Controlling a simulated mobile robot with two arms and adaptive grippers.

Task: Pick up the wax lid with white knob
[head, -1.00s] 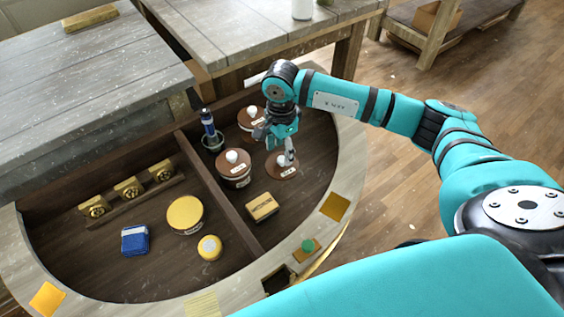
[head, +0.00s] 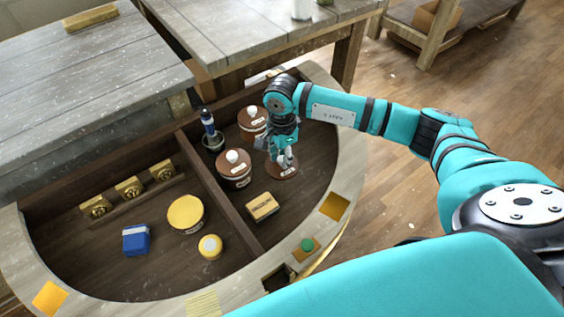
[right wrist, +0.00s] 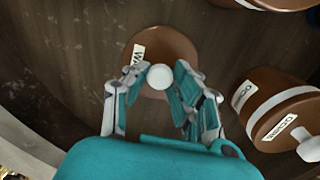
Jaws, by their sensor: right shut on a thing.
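The wax lid (head: 281,173) is a brown disc with a pale label, lying in the right compartment of the half-round console. It also shows in the right wrist view (right wrist: 172,50), where the label is partly covered by a finger. Its white knob (right wrist: 160,77) sits between the fingertips. My right gripper (head: 283,160) comes down over the lid from above and is shut on the knob. In the right wrist view its two fingers (right wrist: 160,80) flank the knob. The lid seems to rest on the console floor. My left gripper is not in view.
Brown jars with white knobs stand close left (head: 234,180) and behind (head: 251,136); one is near the fingers in the wrist view (right wrist: 285,112). A wooden block (head: 262,207) lies in front. A divider (head: 220,190) splits the console. Yellow tins (head: 186,214) and a blue box (head: 136,240) are left.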

